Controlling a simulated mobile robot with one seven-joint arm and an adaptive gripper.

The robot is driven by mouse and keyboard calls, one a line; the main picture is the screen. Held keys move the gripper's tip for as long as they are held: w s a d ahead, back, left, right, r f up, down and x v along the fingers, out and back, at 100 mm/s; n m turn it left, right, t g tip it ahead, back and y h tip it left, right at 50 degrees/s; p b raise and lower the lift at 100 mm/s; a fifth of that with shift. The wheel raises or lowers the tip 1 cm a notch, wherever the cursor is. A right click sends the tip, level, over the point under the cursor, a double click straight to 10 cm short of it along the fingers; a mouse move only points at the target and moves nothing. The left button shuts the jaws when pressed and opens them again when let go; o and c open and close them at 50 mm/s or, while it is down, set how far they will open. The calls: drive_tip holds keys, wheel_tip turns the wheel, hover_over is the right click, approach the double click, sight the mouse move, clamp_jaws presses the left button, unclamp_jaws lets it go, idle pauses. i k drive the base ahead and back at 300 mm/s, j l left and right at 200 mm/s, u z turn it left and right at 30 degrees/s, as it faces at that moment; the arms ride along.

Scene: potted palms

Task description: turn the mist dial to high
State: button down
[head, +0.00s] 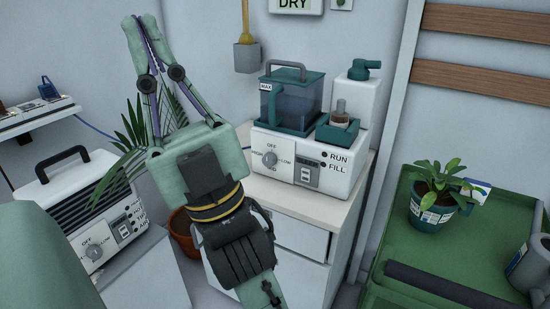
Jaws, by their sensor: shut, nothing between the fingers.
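A white machine (342,178) with a dark teal water tank (290,103) stands on a cabinet at centre right. On its front is a round grey dial (270,158) with OFF above, LOW at right, MID below and a partly covered label at left. The picture is too small to tell which mark the dial points to. Beside it are a rocker switch (306,176) and RUN and FILL lights. My gripper (138,25) is shut and empty, raised up and left of the machine, well apart from the dial. My wrist is just left of the machine's front.
A second white machine (90,210) with a similar dial (95,254) stands at lower left. A palm (135,130) is partly behind my arm. A plant in a labelled pot (432,213) stands on a green surface (400,250) at right. The cabinet top (300,203) before the machine is clear.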

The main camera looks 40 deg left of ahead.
sight(270, 159)
drive_tip(key=u, duration=1.25)
drive_tip(key=k+j+z, duration=0.1)
drive_tip(key=z, duration=0.3)
drive_tip(key=k+j+z, duration=0.15)
drive_tip(key=z, duration=0.3)
drive_tip(key=k+z, duration=0.15)
drive_tip(key=z, duration=0.25)
